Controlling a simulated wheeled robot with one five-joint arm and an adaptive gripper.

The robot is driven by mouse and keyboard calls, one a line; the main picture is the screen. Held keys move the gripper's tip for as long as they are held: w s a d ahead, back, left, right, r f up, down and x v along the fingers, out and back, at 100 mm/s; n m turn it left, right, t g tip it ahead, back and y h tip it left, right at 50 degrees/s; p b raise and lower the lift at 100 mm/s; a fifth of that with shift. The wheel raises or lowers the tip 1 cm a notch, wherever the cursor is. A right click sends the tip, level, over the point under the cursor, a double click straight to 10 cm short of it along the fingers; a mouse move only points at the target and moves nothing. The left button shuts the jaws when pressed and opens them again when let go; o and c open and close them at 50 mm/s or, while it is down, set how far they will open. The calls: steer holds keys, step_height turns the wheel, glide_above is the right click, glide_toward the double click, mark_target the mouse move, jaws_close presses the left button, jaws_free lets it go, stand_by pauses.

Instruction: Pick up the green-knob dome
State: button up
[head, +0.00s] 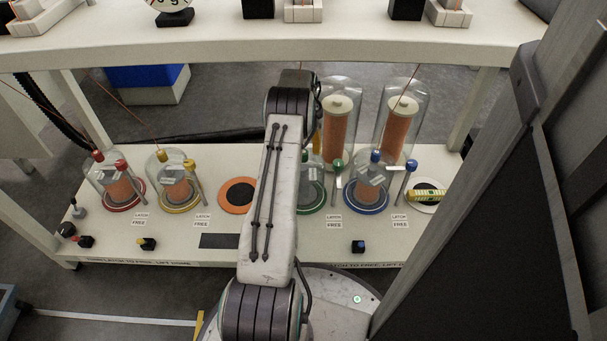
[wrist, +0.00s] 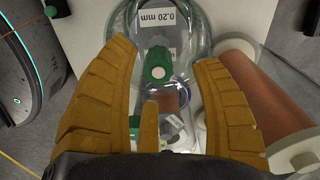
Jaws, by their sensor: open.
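The green-knob dome is a clear glass dome on a green ring. My gripper (wrist: 163,58) is open, one finger on each side of the knob, with gaps to both. A "0.20 mm" label shows beyond the knob.
Red-knob (head: 110,180), yellow-knob (head: 177,182) and blue-knob (head: 369,188) domes share the lower shelf. Tall glass-covered copper coils (head: 335,135) stand close behind; one coil (wrist: 255,95) is by my right finger. A green-topped post (head: 338,167) stands beside the dome. An upper shelf (head: 190,50) overhangs.

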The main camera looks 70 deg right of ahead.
step_height(320, 180, down, 3)
steer(key=shift+s+f+b, duration=0.1)
steer(key=shift+f+b, duration=0.1)
steer(key=shift+b, duration=0.45)
steer(key=shift+c, duration=0.3)
steer(key=shift+r, duration=0.1)
jaws_close()
